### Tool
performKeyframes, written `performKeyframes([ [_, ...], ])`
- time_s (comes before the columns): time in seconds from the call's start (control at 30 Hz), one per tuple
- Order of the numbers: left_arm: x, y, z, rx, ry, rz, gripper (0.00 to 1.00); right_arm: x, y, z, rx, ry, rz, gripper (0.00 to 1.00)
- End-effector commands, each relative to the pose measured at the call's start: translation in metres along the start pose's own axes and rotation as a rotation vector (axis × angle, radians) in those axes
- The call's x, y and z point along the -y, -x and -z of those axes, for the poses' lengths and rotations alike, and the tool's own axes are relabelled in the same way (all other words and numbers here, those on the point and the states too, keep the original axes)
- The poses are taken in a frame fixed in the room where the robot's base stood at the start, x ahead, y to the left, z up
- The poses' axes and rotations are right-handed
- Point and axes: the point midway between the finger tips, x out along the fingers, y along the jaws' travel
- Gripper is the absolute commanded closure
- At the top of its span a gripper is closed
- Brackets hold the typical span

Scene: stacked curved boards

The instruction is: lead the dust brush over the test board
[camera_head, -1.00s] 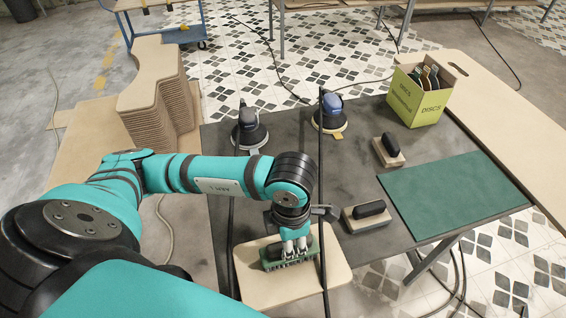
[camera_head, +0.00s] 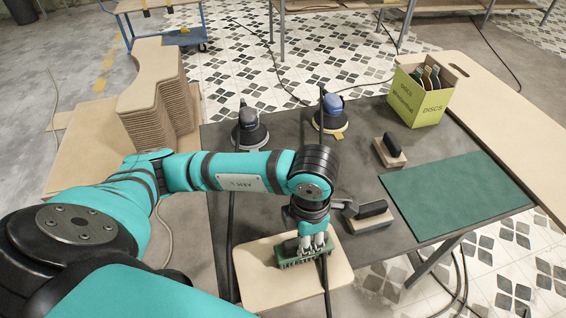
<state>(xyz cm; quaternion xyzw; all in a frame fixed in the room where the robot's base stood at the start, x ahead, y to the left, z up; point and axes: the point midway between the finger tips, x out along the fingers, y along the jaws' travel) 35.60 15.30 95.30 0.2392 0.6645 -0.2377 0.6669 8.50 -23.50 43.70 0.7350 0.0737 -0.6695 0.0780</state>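The dust brush (camera_head: 292,261) is green with a dark top and bristles below. The test board (camera_head: 262,284) is a light wooden board with rounded corners at the front edge of the dark table. My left gripper (camera_head: 312,243) is shut on the brush and holds it over the board's right part, at or just above the surface; I cannot tell whether the bristles touch. The gripper hides part of the brush. My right gripper is not in view.
Two sanders (camera_head: 250,130) (camera_head: 331,115) stand at the back of the table, with hoses running forward past the board. Sanding blocks (camera_head: 389,152) (camera_head: 369,217), a green mat (camera_head: 455,196) and a yellow disc box (camera_head: 420,92) lie to the right. Stacked curved boards (camera_head: 160,105) stand left.

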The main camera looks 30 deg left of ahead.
Motion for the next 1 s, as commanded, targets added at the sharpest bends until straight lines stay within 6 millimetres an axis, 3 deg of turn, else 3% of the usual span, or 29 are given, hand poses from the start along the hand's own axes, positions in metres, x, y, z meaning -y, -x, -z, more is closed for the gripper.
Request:
performKeyframes([
  [0.3,0.001,-0.002,-0.003,0.001,0.001,0.002,1.00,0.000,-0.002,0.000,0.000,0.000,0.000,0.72],
  [0.7,0.001,0.000,-0.030,0.001,0.000,0.002,1.00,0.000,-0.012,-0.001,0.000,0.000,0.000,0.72],
  [1.0,0.000,0.001,-0.032,0.000,0.000,0.001,1.00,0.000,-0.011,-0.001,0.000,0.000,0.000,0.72],
])
